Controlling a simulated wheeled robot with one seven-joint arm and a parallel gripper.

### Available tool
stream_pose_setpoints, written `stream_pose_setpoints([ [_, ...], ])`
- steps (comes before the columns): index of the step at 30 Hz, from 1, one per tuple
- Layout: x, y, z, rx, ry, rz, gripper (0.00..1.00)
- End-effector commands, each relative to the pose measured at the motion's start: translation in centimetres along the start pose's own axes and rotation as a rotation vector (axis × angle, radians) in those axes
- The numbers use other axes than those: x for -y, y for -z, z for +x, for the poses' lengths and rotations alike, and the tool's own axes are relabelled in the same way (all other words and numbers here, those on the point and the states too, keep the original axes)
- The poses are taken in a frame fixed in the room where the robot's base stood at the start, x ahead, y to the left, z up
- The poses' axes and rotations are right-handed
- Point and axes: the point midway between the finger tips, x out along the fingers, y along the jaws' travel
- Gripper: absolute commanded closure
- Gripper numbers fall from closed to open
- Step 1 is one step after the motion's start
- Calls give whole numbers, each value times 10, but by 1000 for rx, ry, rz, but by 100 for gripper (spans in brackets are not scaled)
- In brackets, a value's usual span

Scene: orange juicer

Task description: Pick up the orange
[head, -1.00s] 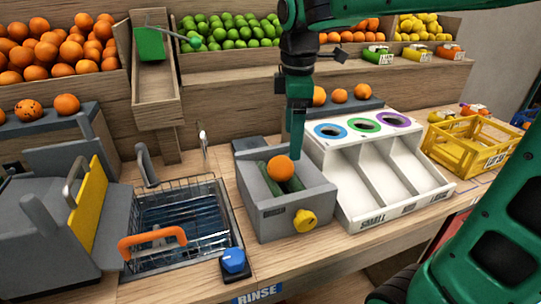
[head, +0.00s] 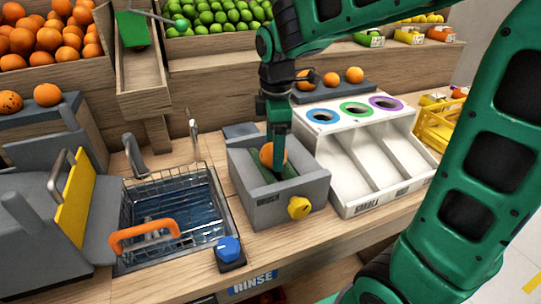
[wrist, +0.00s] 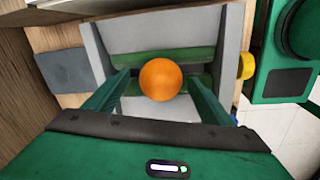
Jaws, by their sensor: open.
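One orange (head: 268,156) rests on the green rollers inside a grey box-shaped machine (head: 318,187) with a yellow knob. In the wrist view the orange (wrist: 160,79) lies between the two green fingers of my gripper (wrist: 160,92). My gripper (head: 277,165) points down into the machine in the head view, and its fingers partly hide the orange. The fingers are open, one on each side of the orange. Whether either finger touches it is hard to tell.
A wire basket in a sink (head: 170,215) with an orange handle is left of the machine. A white sorting bin (head: 372,150) with coloured rings is close on its right. The machine's walls surround the fingers. More oranges (head: 354,75) sit on a shelf behind.

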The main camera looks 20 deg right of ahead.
Motion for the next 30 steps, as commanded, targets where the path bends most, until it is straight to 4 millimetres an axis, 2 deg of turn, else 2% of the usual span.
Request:
stream_pose_setpoints([
  [4,0,0,13,0,1,0,24],
  [11,0,0,14,0,0,1,24],
  [12,0,0,14,0,0,1,26],
  [18,0,0,14,0,0,1,71],
  [19,0,0,14,0,0,1,71],
  [20,0,0,14,0,-1,1,75],
  [30,-1,0,8,-1,-3,1,76],
])
